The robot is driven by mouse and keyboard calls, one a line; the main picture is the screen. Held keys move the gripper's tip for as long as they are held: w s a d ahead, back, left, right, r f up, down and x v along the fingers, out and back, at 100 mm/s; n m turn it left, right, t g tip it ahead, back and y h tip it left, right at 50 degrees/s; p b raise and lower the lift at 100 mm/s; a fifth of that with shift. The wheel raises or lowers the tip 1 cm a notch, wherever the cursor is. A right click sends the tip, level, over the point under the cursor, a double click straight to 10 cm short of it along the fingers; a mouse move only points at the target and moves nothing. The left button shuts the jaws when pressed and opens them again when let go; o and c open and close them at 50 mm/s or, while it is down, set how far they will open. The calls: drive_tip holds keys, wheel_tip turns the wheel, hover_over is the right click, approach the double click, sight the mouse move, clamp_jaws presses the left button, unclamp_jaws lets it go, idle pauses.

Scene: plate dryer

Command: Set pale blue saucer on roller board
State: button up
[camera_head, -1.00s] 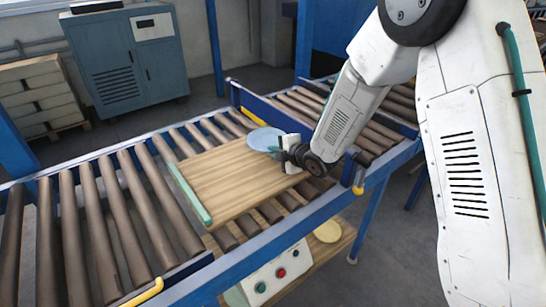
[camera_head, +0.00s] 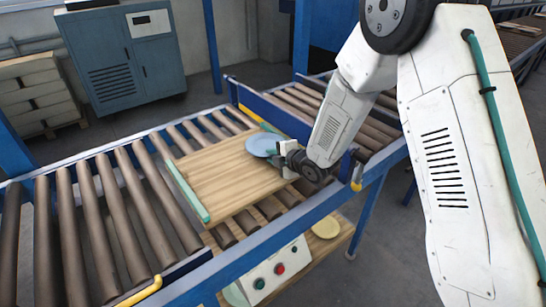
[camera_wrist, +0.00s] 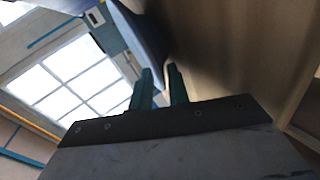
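The pale blue saucer (camera_head: 263,143) is over the far right part of the wooden roller board (camera_head: 220,185), close to its surface. I cannot tell whether it touches. In the wrist view the saucer (camera_wrist: 141,32) shows nearly edge-on, its rim between the two teal fingertips. My gripper (camera_head: 282,150) is at the saucer's right side, shut on its rim; the fingers also show in the wrist view (camera_wrist: 161,78). The board has green end strips and lies on the rollers.
Brown rollers (camera_head: 90,220) with blue side rails surround the board. A yellow dish (camera_head: 326,228) sits on a lower wooden shelf beside a button box (camera_head: 275,272). A blue-grey cabinet (camera_head: 125,60) stands behind. The middle of the board is clear.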

drive_tip(key=v, duration=1.2)
drive_tip(key=s+d+r+m+g+h, duration=0.3)
drive_tip(key=s+d+r+m+h, duration=0.55)
drive_tip(key=d+r+m, duration=0.5)
drive_tip(key=s+r+m+g, duration=0.2)
drive_tip(key=s+m, duration=0.1)
drive_tip(key=s, duration=0.5)
drive_tip(key=s+d+r+m+g, duration=0.1)
drive_tip(key=s+r+m+g, duration=0.1)
drive_tip(key=s, duration=0.7)
drive_tip(key=s+d+r+m+g, duration=0.1)
drive_tip(key=s+m, duration=0.3)
drive_tip(key=s, duration=0.4)
drive_tip(key=shift+s+r+m+g+y, duration=0.35)
drive_tip(key=shift+s+r+g+y, duration=0.1)
drive_tip(key=shift+g, duration=0.25)
